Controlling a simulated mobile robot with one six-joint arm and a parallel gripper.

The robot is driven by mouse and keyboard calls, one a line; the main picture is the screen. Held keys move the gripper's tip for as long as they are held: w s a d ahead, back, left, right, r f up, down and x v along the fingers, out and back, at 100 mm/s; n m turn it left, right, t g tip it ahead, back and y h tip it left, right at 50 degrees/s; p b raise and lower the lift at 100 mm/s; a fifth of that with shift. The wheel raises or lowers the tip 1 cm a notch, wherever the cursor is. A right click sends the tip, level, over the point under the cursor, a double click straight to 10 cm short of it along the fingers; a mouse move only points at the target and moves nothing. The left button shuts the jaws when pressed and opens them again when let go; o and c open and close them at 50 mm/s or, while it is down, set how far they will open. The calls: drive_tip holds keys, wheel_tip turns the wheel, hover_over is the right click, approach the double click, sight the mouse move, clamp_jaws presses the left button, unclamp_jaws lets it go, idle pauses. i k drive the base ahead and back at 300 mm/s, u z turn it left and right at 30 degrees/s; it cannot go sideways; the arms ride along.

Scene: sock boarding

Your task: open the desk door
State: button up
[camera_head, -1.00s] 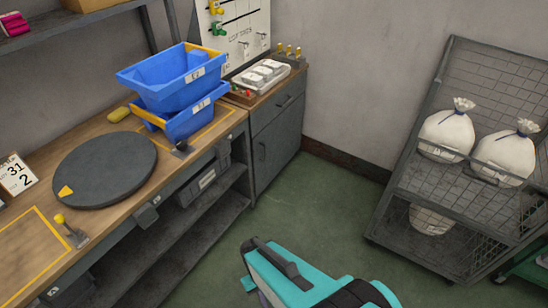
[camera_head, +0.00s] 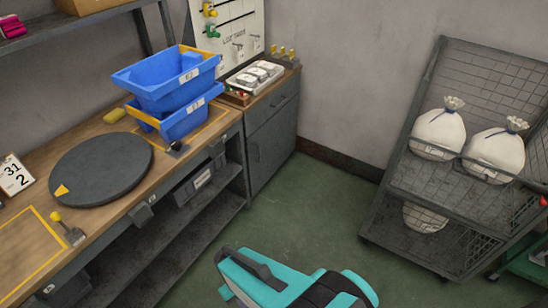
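The grey desk cabinet stands at the back, at the far end of the workbench. Its door (camera_head: 272,151) is the flat grey front panel below a drawer (camera_head: 272,112), and it looks closed. A small dark handle shows near the door's left side. My teal and black arm (camera_head: 290,280) shows at the bottom middle, well short of the door with open floor between. My gripper's fingers are not visible in this view.
The workbench (camera_head: 98,130) with blue bins (camera_head: 172,82) and a dark round turntable (camera_head: 100,168) runs along the left. A wire cage cart (camera_head: 410,180) with white sacks (camera_head: 437,130) stands at the right. Green floor (camera_head: 310,215) between them is clear.

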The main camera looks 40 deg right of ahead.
sight(266, 148)
drive_tip(key=i, duration=1)
